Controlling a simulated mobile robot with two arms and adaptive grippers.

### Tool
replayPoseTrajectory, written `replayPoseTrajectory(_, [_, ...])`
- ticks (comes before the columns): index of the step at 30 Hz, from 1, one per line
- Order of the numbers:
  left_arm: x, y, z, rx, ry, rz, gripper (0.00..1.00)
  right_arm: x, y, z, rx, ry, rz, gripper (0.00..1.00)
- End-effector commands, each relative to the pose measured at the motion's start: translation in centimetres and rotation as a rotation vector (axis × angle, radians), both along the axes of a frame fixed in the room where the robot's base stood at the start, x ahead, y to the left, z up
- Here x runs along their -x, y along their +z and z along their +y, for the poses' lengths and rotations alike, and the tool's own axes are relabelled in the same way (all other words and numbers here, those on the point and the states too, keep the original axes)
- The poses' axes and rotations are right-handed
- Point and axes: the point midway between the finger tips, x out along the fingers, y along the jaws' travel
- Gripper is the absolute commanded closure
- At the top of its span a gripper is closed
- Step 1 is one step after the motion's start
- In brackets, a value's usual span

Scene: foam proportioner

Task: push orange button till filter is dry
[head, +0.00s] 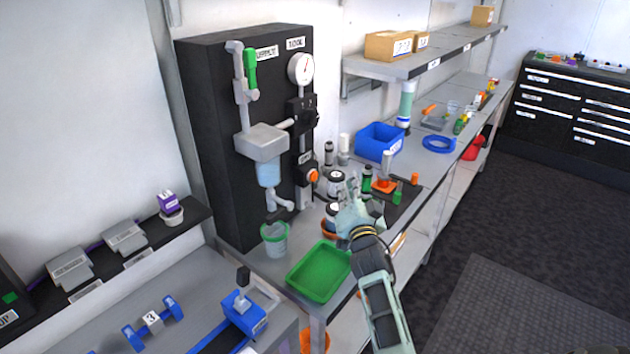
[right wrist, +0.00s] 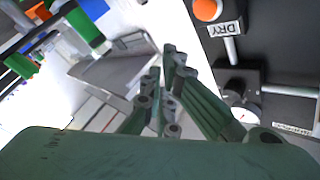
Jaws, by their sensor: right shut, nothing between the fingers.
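The orange button (head: 313,176) sits on a black fitting low on the right side of the black panel (head: 215,120). In the right wrist view the orange button (right wrist: 207,9) is at the top, beside a "DRY" label. A grey housing with a clear, bluish bowl (head: 268,173), perhaps the filter, hangs on the panel. I cannot tell whether it is wet inside. My right gripper (head: 350,190) is shut and empty, in front of and right of the button, apart from it. Its fingers (right wrist: 168,68) point toward the bench in the wrist view. My left gripper is out of view.
A green tray (head: 320,272) and a clear cup (head: 274,240) stand at the bench front. Jars and small bottles (head: 336,182) stand close beside the button. A blue bin (head: 379,141) is behind. A pressure gauge (head: 300,68) is high on the panel. Open floor lies right.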

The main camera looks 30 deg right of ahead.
Motion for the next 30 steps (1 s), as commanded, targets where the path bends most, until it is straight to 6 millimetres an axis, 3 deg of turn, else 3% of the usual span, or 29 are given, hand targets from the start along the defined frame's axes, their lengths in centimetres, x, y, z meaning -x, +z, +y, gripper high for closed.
replayPoseTrajectory(3, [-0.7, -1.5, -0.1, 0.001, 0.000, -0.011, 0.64, -1.8, -0.4, 0.8, -0.003, 0.001, -0.003, 1.00])
replayPoseTrajectory(13, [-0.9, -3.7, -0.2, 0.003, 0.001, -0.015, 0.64, -5.1, -0.2, 2.1, -0.001, 0.000, -0.002, 1.00])
replayPoseTrajectory(30, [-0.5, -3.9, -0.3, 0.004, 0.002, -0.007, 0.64, -5.8, 0.0, 2.4, 0.000, 0.001, 0.001, 1.00])
